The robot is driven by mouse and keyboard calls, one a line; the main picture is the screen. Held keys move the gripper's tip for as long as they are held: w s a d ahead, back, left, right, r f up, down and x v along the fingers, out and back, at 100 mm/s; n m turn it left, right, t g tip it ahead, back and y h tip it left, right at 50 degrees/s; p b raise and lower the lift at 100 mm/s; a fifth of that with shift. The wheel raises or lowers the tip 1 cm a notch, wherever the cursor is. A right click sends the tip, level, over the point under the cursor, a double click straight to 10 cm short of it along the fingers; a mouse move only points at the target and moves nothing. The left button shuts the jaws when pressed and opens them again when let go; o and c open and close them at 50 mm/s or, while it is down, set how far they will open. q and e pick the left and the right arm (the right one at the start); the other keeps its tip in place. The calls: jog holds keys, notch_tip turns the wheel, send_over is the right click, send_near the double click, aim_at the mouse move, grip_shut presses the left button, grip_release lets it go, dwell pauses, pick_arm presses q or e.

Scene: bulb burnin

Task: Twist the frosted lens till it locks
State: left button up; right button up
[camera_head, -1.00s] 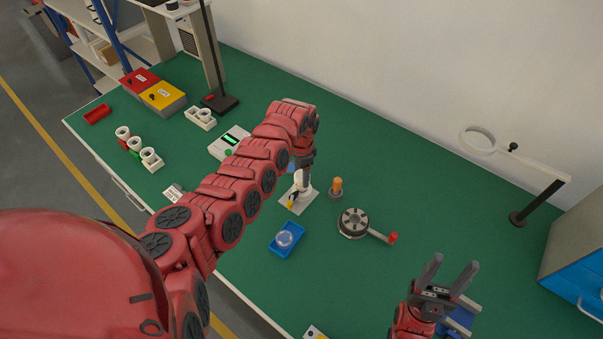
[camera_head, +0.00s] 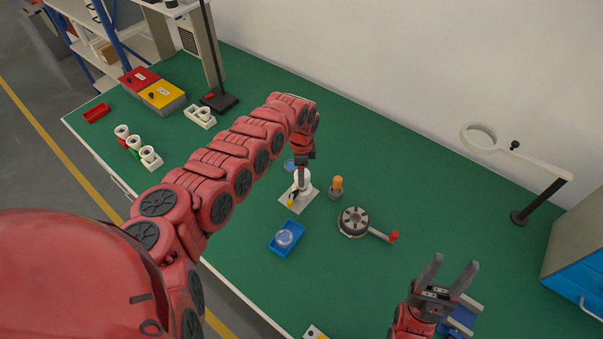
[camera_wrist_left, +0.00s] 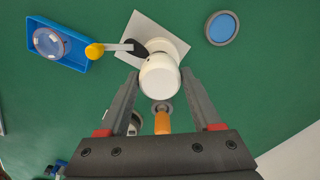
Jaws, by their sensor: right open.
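A white round-topped piece, seemingly the frosted lens (camera_wrist_left: 160,78), stands on a fixture with a pale square plate (camera_wrist_left: 146,24). The fixture plate also shows in the head view (camera_head: 311,196). My left gripper (camera_wrist_left: 160,76) points down over it, one finger on each side of the white top; the fingers look open, with narrow gaps. In the head view my left gripper (camera_head: 302,172) partly hides the piece. A clear round lens (camera_wrist_left: 48,41) lies in a blue tray (camera_wrist_left: 76,58). My right gripper (camera_head: 452,273) is open and empty at the lower right.
A yellow-knobbed lever (camera_wrist_left: 95,51) sticks out from the fixture. An orange-topped peg (camera_head: 337,184) stands close by. A blue-faced disc (camera_wrist_left: 222,28) lies behind the fixture. A dark round crank device (camera_head: 353,221) and a magnifier stand (camera_head: 519,218) are to the right.

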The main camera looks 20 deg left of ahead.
pick_arm(q)
jog(key=o, duration=0.4)
jog(key=shift+o, duration=0.2)
jog(key=shift+r, duration=0.15)
jog(key=shift+r, duration=0.3)
notch_tip(320, 180, up, 17)
jog(key=b, duration=0.5)
jog(key=shift+f, duration=0.2)
